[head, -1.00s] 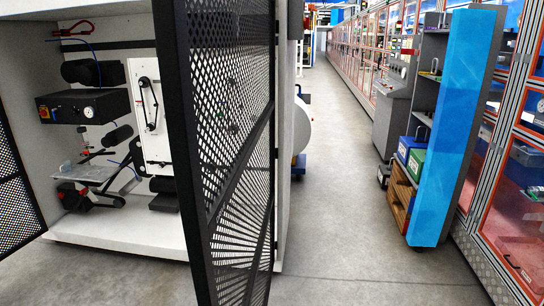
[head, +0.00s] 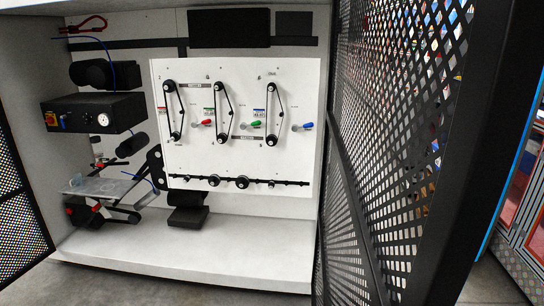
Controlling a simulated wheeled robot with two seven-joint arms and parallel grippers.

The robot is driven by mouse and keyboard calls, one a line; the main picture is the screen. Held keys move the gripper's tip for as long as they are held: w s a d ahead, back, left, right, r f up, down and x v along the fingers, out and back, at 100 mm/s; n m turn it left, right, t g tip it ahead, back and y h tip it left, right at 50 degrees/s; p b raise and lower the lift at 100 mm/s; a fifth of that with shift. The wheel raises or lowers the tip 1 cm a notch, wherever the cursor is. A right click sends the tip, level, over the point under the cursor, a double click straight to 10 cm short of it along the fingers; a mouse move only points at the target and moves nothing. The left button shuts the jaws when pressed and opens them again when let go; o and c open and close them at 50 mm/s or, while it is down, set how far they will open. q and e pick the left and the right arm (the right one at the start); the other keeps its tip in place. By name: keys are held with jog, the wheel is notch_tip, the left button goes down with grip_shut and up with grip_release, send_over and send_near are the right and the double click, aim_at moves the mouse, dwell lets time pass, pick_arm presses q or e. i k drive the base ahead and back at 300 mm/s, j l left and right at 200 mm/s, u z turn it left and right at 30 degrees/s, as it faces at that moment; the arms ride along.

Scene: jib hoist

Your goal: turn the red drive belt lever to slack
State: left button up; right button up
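The red drive belt lever (head: 207,122) is a small lever with a red tip on the white panel (head: 240,165) inside the cabinet. It points right, roughly level, just right of the leftmost drive belt (head: 174,112). A green-tipped lever (head: 255,125) and a blue-tipped lever (head: 303,127) sit to its right, each beside its own belt. Whether the red lever's belt is tight or slack is too small to tell. Neither of my grippers is in view.
The black mesh door (head: 400,150) stands open at the right and covers the aisle. A black box with a gauge (head: 95,112) and a metal plate mechanism (head: 100,187) fill the cabinet's left. The white cabinet floor (head: 200,245) is mostly clear at the front.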

aim_at(195, 124)
jog(key=i+j, duration=0.25)
jog(key=j, duration=0.15)
jog(key=i+j, duration=0.2)
jog(key=j, duration=0.25)
jog(key=i+j, duration=0.25)
jog(key=j, duration=0.15)
jog(key=i+j, duration=0.25)
jog(key=j, duration=0.2)
jog(key=i+j, duration=0.15)
jog(key=i, duration=0.55)
jog(key=i+j, duration=0.15)
jog(key=i, duration=0.55)
jog(key=i+l, duration=0.45)
